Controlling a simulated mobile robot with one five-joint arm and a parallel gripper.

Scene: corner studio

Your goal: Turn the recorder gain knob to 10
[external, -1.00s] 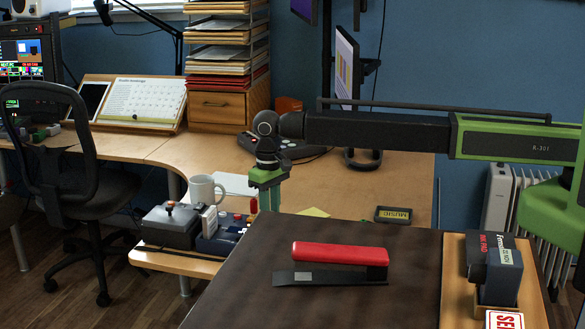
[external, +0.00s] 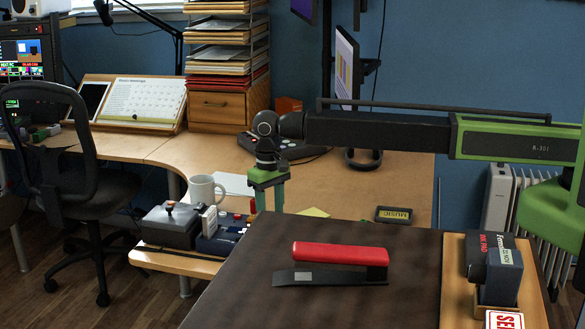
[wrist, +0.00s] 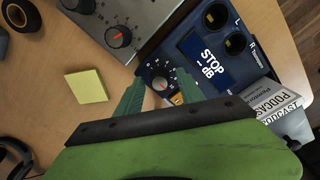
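The recorder (wrist: 222,80) is a blue device with a dark screen reading "STOP" and "- dB" in the wrist view. Its dark knob (wrist: 160,84) has a pale dial scale around it. My gripper (wrist: 161,76) is open, with one teal finger on either side of the knob and visible room between. I cannot tell how high the fingertips are above the panel. In the external view, my gripper (external: 269,208) points down at the desk's near edge, and the blue recorder (external: 222,236) shows partly at its left; the knob cannot be made out there.
A grey device with a red-marked knob (wrist: 118,37) adjoins the recorder. A yellow note pad (wrist: 86,86) and headphones (wrist: 12,155) lie nearby. A white mug (external: 205,190) stands behind. A red stapler (external: 340,256) lies on the dark front surface.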

